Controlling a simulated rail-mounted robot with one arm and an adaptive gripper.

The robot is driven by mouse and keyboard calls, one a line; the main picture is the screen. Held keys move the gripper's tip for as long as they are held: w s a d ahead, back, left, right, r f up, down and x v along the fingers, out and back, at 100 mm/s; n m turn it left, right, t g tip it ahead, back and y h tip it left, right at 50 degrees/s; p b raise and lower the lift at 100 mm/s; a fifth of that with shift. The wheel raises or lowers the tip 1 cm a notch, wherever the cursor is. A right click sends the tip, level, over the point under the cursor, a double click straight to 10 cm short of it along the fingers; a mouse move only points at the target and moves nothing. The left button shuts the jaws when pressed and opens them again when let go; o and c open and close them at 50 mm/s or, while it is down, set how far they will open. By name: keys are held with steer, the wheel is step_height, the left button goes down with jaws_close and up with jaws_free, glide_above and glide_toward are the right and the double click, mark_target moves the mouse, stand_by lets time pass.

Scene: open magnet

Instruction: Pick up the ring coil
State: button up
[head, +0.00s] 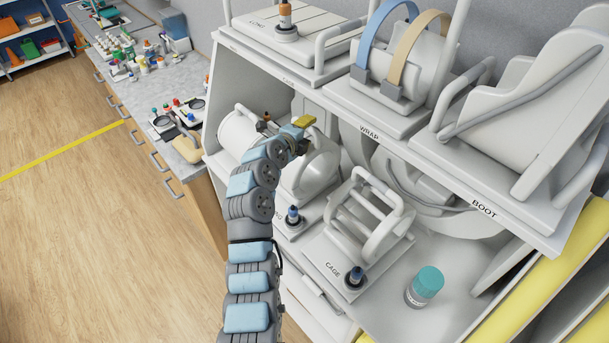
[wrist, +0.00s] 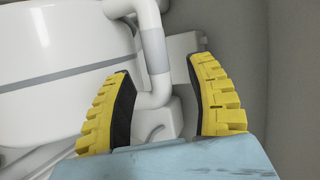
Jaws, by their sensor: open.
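My gripper (head: 303,124) reaches into the lower shelf bay, at a white rounded coil (head: 318,172) that my arm partly hides. I cannot tell for sure that it is the ring coil, as its label is not readable. In the wrist view my gripper (wrist: 165,105) is open, with its yellow-and-black fingers apart. A white tubular handle (wrist: 155,60) with a grey band runs between the fingers in that view. A large white curved body (wrist: 55,50) lies to its left. Contact with the fingers cannot be told.
The cage coil (head: 372,222) stands right of my arm, near a teal-lidded jar (head: 424,287). The upper shelf (head: 400,146) overhangs the bay and carries the wrap coil (head: 405,65) and boot coil (head: 520,120). A cluttered counter (head: 142,98) is at left.

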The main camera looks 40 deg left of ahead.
steer(key=shift+w+a+f, duration=0.2)
steer(key=shift+w+a, duration=0.05)
steer(key=shift+w, duration=0.2)
steer(key=shift+w+a+f+p, duration=0.1)
steer(key=shift+w+f+p, duration=0.05)
steer(key=shift+w+p, duration=0.3)
steer(key=shift+w+f, duration=0.25)
steer(key=shift+w, duration=0.05)
steer(key=shift+r, duration=0.1)
jaws_close()
